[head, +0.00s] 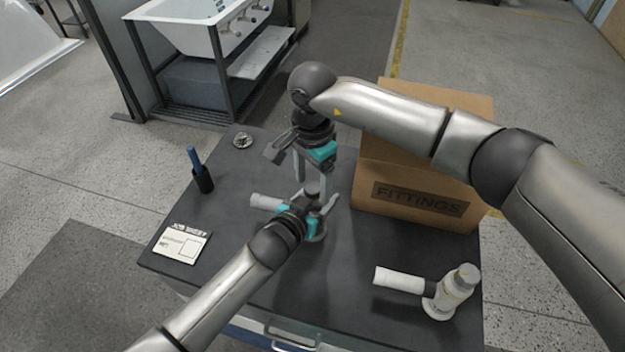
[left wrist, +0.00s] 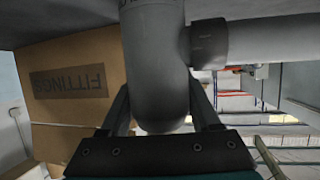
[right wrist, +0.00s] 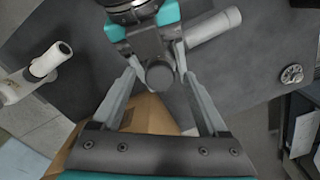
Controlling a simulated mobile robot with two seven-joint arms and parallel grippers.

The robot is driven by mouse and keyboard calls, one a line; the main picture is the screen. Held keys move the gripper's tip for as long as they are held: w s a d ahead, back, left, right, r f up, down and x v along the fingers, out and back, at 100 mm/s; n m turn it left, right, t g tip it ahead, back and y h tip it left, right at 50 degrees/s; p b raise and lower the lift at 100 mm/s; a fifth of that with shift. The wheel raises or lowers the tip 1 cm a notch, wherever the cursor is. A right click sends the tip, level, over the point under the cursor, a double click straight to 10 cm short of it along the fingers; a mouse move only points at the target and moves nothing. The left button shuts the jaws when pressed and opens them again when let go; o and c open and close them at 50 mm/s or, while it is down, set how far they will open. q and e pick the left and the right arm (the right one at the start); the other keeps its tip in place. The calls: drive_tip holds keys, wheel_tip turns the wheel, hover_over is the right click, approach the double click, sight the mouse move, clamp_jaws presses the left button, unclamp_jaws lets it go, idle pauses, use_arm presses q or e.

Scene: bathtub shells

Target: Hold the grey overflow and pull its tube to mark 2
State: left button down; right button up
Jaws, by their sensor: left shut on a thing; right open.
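The grey overflow (head: 313,188) stands on the dark bench top, its pale tube (head: 264,201) sticking out to the left. My left gripper (head: 316,206) is shut on its body; the left wrist view shows the body (left wrist: 158,70) between the fingers and the tube (left wrist: 270,42) leaving a dark collar (left wrist: 208,43) to the right. My right gripper (head: 308,170) is open and empty above the overflow, pointing down. In the right wrist view the overflow's round top (right wrist: 160,75) lies between its fingers, and the tube (right wrist: 214,27) lies beyond them. I cannot read any marks on the tube.
A white overflow (head: 452,292) with its own tube stands at the bench's front right. A cardboard FITTINGS box (head: 420,190) stands at the right back.

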drive_tip(key=shift+c, duration=0.3)
clamp_jaws()
idle(0.3)
idle(0.8)
